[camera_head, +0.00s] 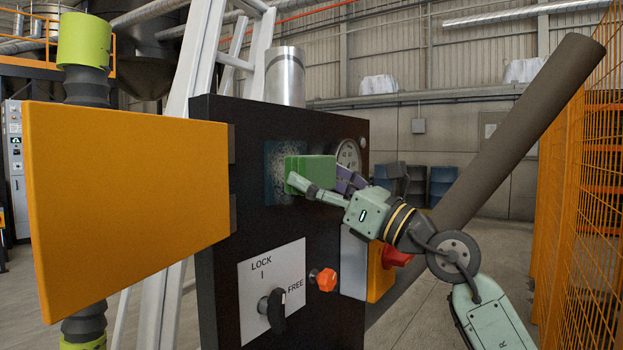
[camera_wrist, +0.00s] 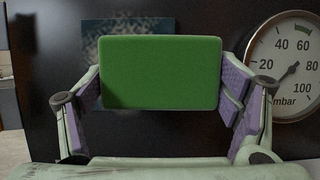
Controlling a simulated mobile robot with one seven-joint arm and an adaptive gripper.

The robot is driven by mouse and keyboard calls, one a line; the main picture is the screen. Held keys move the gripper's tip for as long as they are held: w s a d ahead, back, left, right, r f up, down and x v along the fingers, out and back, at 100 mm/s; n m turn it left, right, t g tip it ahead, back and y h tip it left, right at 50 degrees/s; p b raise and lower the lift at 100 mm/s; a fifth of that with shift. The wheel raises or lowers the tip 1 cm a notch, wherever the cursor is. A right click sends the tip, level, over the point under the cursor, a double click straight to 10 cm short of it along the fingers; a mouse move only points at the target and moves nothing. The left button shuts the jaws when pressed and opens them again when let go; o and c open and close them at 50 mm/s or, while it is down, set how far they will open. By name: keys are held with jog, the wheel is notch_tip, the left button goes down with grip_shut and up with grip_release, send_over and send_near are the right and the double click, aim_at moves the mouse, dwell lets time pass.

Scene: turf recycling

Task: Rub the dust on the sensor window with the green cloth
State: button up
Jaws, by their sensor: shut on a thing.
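My gripper (camera_head: 320,183) is shut on the green cloth (camera_head: 312,170), which looks like a thick folded block. In the wrist view the cloth (camera_wrist: 160,73) sits between the two purple-padded fingers of my gripper (camera_wrist: 155,88). The sensor window (camera_head: 274,172) is a dark blue pane speckled with pale dust on the black panel. The cloth is in front of the window's right part and hides it. In the wrist view the window (camera_wrist: 128,26) shows above and left of the cloth. I cannot tell whether the cloth touches the window.
A round gauge (camera_wrist: 288,65) is right of the window. An open orange door (camera_head: 130,190) stands out at the left. Below are a LOCK/FREE switch (camera_head: 273,307), an orange knob (camera_head: 325,279) and a red handle (camera_head: 396,257). Orange mesh fencing (camera_head: 588,200) is at the right.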

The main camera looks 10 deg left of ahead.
jog(key=shift+w+d+f, duration=0.1)
jog(key=shift+w+d, duration=0.05)
jog(key=shift+w, duration=0.3)
